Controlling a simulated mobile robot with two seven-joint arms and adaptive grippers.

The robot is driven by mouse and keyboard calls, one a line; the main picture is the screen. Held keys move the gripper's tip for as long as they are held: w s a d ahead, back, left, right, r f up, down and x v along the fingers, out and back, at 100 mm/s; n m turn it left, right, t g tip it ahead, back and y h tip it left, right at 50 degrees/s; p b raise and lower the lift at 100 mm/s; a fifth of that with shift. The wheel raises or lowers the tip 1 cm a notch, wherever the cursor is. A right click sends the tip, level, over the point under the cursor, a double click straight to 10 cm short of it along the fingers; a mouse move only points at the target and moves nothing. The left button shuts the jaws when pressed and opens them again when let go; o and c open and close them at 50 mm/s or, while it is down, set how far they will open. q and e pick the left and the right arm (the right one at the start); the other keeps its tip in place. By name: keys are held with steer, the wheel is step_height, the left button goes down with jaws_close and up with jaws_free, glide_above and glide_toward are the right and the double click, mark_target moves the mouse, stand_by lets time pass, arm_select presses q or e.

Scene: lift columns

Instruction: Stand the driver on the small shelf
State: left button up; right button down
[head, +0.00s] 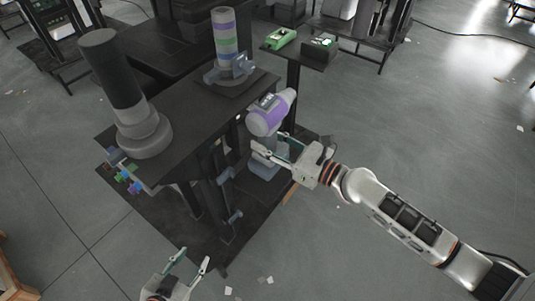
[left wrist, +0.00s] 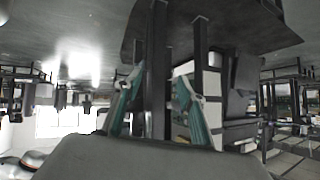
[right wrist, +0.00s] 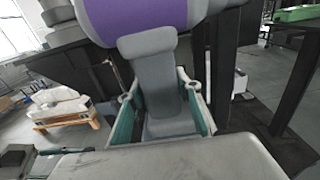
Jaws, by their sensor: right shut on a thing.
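The driver has a purple and grey body (head: 268,114) and a grey handle. It is off the ground beside the dark table, body uppermost and somewhat tilted. My right gripper (head: 272,156) is shut around its handle, which also shows between the fingers in the right wrist view (right wrist: 155,80). The gripper hides part of the handle in the head view. A small dark shelf (head: 313,62) stands on a post beyond the driver, up and to the right. My left gripper (head: 190,262) is open and empty, low in front of the table; its spread fingers show in the left wrist view (left wrist: 160,95).
A green item (head: 280,38) and a dark green-marked box (head: 320,46) occupy the small shelf. Open floor lies to the right.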

steer(key=shift+f, duration=0.1)
step_height(320, 180, down, 4)
steer(key=shift+f+b, duration=0.15)
steer(key=shift+b, duration=1.05)
steer(key=c, duration=1.4)
jaws_free()
steer(key=shift+f, duration=0.2)
arm_select(q)
steer(key=shift+a+f, duration=0.1)
steer(key=shift+f, duration=0.65)
